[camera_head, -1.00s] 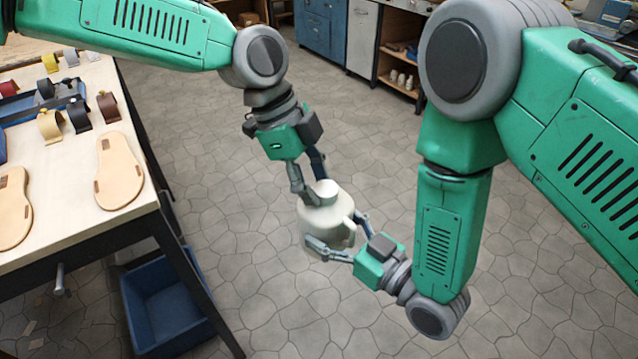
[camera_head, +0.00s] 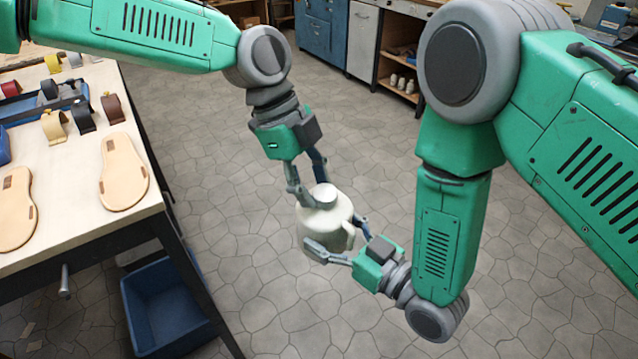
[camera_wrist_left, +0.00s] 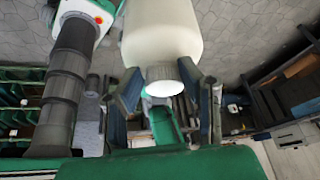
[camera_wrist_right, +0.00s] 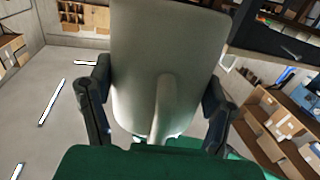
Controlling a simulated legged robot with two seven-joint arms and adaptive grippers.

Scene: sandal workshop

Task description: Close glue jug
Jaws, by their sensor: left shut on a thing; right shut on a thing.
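The cream glue jug (camera_head: 322,225) is held in the air over the floor, right of the workbench, close to upright. Its lid (camera_head: 325,192) is on top of the neck. My left gripper (camera_head: 310,186) comes from above and is shut on the lid; in the left wrist view the lid (camera_wrist_left: 166,78) sits between its fingers. My right gripper (camera_head: 340,243) is shut on the jug's body from the lower right. In the right wrist view the jug (camera_wrist_right: 165,60) fills the space between the fingers, with its handle facing the camera. Whether the lid is fully seated cannot be told.
The workbench (camera_head: 85,195) at left bears sandal soles (camera_head: 124,172) and several strap rolls. Cabinets (camera_head: 320,30) and shelves line the back. The floor around the jug is clear.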

